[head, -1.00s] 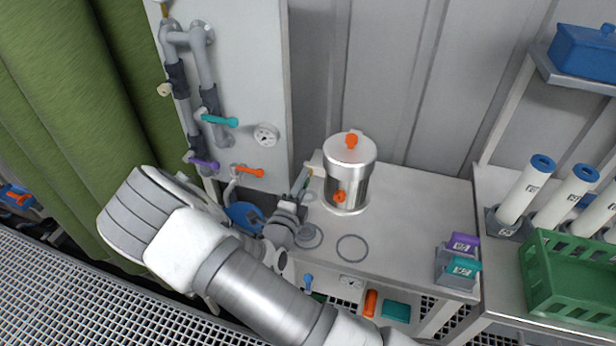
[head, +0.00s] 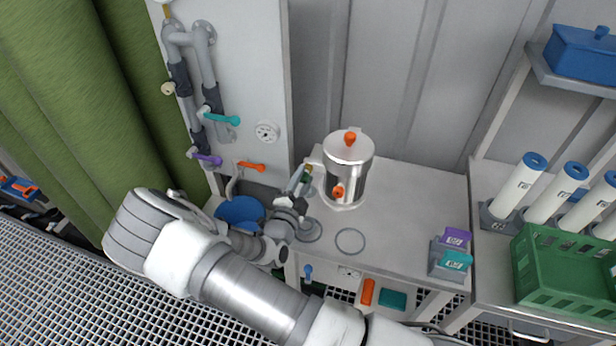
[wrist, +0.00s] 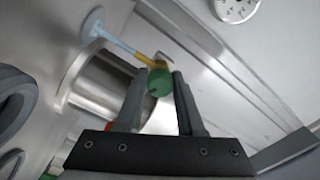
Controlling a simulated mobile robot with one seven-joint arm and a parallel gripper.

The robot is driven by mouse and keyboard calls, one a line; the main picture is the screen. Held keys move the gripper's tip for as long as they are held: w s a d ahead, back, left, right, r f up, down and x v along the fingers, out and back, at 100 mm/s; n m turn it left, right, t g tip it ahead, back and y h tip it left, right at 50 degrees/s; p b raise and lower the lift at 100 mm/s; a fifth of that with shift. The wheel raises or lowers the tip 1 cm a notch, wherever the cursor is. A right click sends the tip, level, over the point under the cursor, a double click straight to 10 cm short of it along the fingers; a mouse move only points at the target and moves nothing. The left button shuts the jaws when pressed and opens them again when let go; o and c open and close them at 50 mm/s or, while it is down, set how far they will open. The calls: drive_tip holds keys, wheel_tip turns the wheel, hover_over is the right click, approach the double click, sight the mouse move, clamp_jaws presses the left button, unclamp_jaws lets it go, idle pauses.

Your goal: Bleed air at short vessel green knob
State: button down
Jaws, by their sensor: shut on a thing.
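The green knob (wrist: 159,82) sits between my two fingertips in the wrist view, and my gripper (wrist: 160,92) is shut on it. A brass-yellow fitting (wrist: 158,62) and a pale blue stem (wrist: 122,45) run from the knob up to the left. In the head view my gripper (head: 302,190) is just left of a short steel vessel (head: 346,180) with orange knobs on its lid and side. The vessel stands upright on the bench. The knob is small and partly hidden by my gripper in the head view.
A blue bowl (head: 240,211) lies behind my arm. A panel at left carries grey pipes, a teal lever (head: 222,119), a purple lever (head: 207,159) and an orange lever (head: 251,166). A grey ring (head: 350,241) lies on the bench.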

drive_tip(key=m, duration=0.6)
drive_tip(key=shift+p, duration=0.35)
drive_tip(key=m, duration=0.7)
drive_tip(key=shift+c, duration=2.4)
unclamp_jaws()
